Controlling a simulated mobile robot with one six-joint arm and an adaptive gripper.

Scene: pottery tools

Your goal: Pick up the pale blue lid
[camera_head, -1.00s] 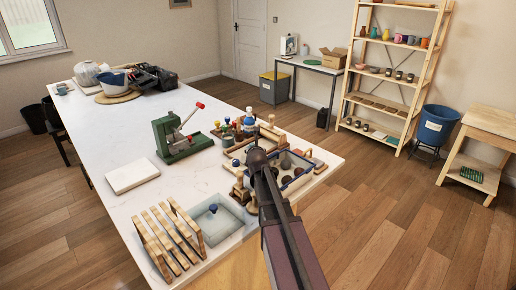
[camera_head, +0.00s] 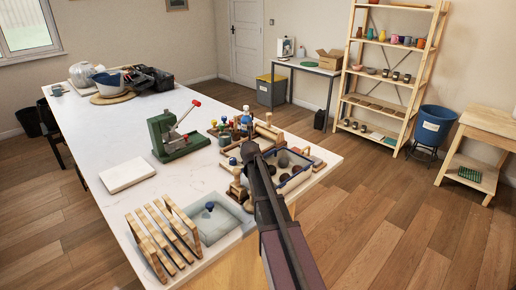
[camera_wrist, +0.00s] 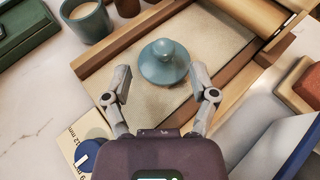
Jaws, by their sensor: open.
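The pale blue lid (camera_wrist: 163,65) has a round knob on top and lies on a beige slab (camera_wrist: 150,103) inside a wooden frame, in the wrist view. My gripper (camera_wrist: 161,77) is open, with one finger to the left and one to the right of the lid's near side. The fingers appear apart from the lid, and nothing is held. In the head view my gripper (camera_head: 249,151) is over the wooden frame at the table's right part. The lid cannot be made out there, as my arm covers that spot.
A rolling pin (camera_wrist: 250,12) lies at the frame's far right. A grey-green cup (camera_wrist: 86,20) stands at the far left. A blue-rimmed tray with dark balls (camera_head: 303,174) is right of my gripper. A green press (camera_head: 176,138) and a wooden rack (camera_head: 160,236) stand to the left.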

